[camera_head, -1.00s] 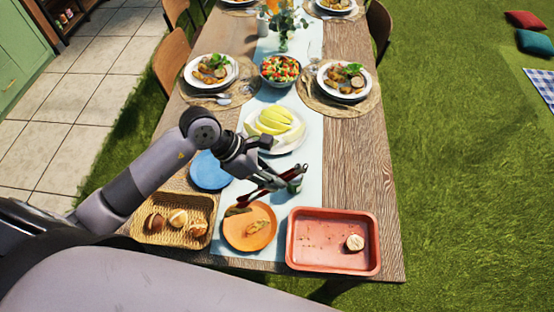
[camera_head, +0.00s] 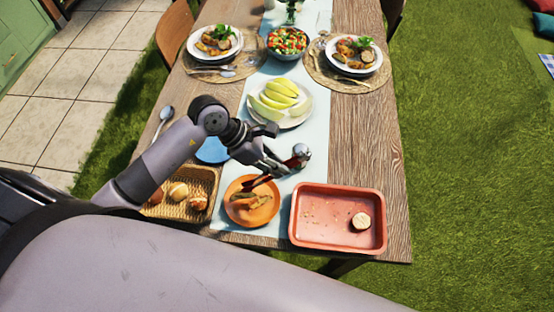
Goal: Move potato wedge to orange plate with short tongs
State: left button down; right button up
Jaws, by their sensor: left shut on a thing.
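My left gripper (camera_head: 272,162) is shut on the short tongs (camera_head: 262,181), which have dark red parts. It holds them above the far edge of the orange plate (camera_head: 236,217), with the tongs' lower end over the plate. Golden-brown potato wedge pieces (camera_head: 262,201) lie on the plate; another brownish piece shows near the tongs' tip. I cannot tell whether the tongs still touch it. The red tray (camera_head: 325,234), right of the plate, holds one round pale-topped piece (camera_head: 361,221) and some crumbs. My right gripper is not in view.
A wicker basket of rolls (camera_head: 205,180) stands left of the plate, partly behind my arm. A blue plate (camera_head: 212,151) lies behind the arm. A plate of melon slices (camera_head: 281,99) and a small shiny container (camera_head: 300,152) are farther back. Wood right of the tray is clear.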

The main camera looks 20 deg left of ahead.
pick_arm(q)
jog(key=shift+f+b, duration=0.4)
jog(key=shift+f, duration=0.55)
jog(key=c, duration=1.8)
grip_release()
jog(key=shift+r+p, duration=3.2)
jog(key=shift+r, duration=1.8)
